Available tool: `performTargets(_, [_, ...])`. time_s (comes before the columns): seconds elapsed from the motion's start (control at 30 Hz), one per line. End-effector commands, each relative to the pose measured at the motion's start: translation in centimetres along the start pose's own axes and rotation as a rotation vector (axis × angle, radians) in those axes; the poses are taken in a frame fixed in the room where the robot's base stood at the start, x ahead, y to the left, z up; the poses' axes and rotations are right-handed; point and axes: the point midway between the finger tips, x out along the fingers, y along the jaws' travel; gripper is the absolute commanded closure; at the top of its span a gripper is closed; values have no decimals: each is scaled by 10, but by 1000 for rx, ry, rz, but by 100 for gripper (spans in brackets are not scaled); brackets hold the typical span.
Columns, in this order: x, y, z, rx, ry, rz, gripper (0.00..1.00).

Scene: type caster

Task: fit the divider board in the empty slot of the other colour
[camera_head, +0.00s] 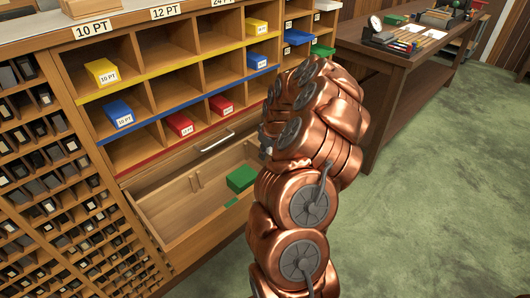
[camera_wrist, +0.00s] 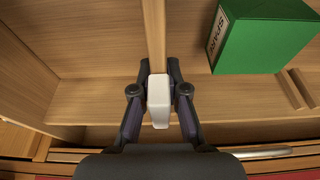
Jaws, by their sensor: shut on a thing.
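My gripper (camera_wrist: 158,92) is shut on the white grip piece (camera_wrist: 158,112) of the divider board (camera_wrist: 154,35). The board is a thin wooden strip seen from above, running up to the top edge of the wrist view. It is over or within the open drawer; I cannot tell whether it touches the floor or sits in a slot. Paired wooden ridges (camera_wrist: 297,88) forming a slot stand on the drawer wall to the right. In the head view, ridges (camera_head: 195,181) show in the open drawer (camera_head: 165,205). My arm hides the gripper and board there. No slot colour is readable.
A green box (camera_wrist: 262,35) marked SPARE is in the drawer, right of the board; it also shows in the head view (camera_head: 241,178). A small green piece (camera_head: 231,202) lies by the drawer front. A metal handle (camera_head: 217,141) is above the drawer, below cubbies with coloured boxes.

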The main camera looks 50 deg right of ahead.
Motion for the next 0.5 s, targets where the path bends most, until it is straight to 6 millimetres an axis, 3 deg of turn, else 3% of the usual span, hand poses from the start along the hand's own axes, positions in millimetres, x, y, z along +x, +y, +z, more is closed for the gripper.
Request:
performTargets(0.4, [8, 0, 2, 0, 1, 0, 100])
performTargets(0.43, [8, 0, 2, 0, 1, 0, 86])
performTargets(0.5, [8, 0, 2, 0, 1, 0, 79])
